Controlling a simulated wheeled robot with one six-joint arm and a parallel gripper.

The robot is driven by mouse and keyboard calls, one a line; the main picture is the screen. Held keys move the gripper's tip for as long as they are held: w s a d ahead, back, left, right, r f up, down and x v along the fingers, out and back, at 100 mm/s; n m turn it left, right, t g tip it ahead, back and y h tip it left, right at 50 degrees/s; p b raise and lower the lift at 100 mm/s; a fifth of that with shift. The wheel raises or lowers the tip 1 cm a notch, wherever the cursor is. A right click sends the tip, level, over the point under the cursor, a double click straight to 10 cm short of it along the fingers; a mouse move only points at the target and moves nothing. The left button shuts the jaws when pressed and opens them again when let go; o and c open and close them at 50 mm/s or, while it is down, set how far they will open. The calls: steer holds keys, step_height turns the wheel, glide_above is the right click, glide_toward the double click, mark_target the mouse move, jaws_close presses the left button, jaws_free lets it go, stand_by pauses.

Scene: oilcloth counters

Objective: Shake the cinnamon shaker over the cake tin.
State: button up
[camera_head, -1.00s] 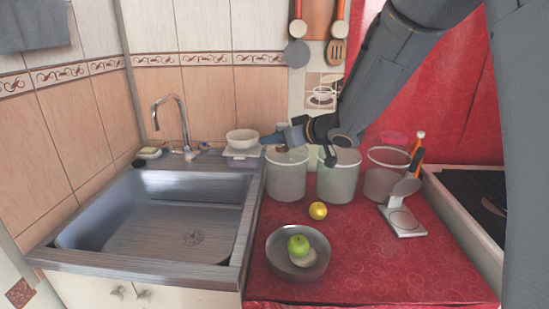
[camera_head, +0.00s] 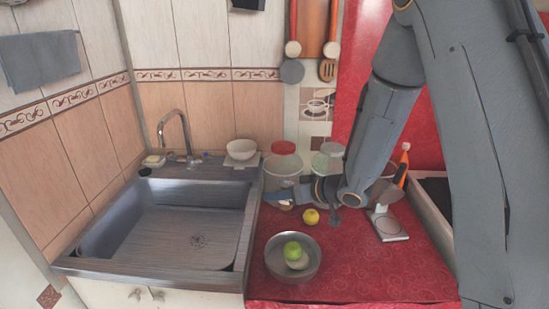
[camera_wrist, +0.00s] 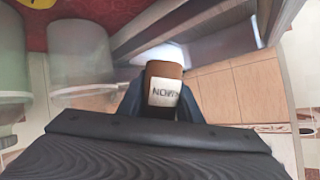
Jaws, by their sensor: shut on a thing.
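The cake tin (camera_head: 272,262) is a round grey tin on the red counter, holding a green apple and a pale round thing. My gripper (camera_head: 280,197) is low over the counter, behind the tin and in front of the glass canisters, left of the yellow fruit. In the wrist view, my gripper (camera_wrist: 162,112) is shut on the cinnamon shaker (camera_wrist: 163,72), a brown container with a white label and partly readable dark letters. In the head view the shaker is mostly hidden by the fingers. Its tilt is hard to tell.
Glass canisters (camera_head: 283,162) stand behind my gripper. A yellow fruit (camera_head: 311,216) lies right of it, and a white scale-like stand (camera_head: 389,226) is farther right. The sink (camera_head: 165,225) is on the left, with a white bowl (camera_head: 241,150) behind it. Red counter around the tin is clear.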

steer(key=s+f+m+g, duration=0.1)
steer(key=s+f, duration=0.2)
steer(key=s+f+m+g+y+p, duration=0.1)
steer(key=s+f+m, duration=0.1)
steer(key=s+f, duration=0.1)
steer(key=s+f+m+g+p, duration=0.1)
steer(key=s+f+g, duration=0.1)
steer(key=s+f, duration=0.1)
steer(key=shift+s+d+m+y, duration=0.25)
steer(key=shift+s+m+y, duration=0.15)
steer(key=shift+s, duration=0.55)
steer(key=r+m+g+y, duration=0.1)
steer(key=s+r+m+g+y, duration=0.1)
steer(key=m, duration=0.1)
steer(key=r+m+g+y, duration=0.1)
steer(key=m, duration=0.1)
steer(key=shift+s+a+g, duration=0.15)
steer(key=shift+a+g, duration=0.15)
steer(key=shift+a, duration=0.05)
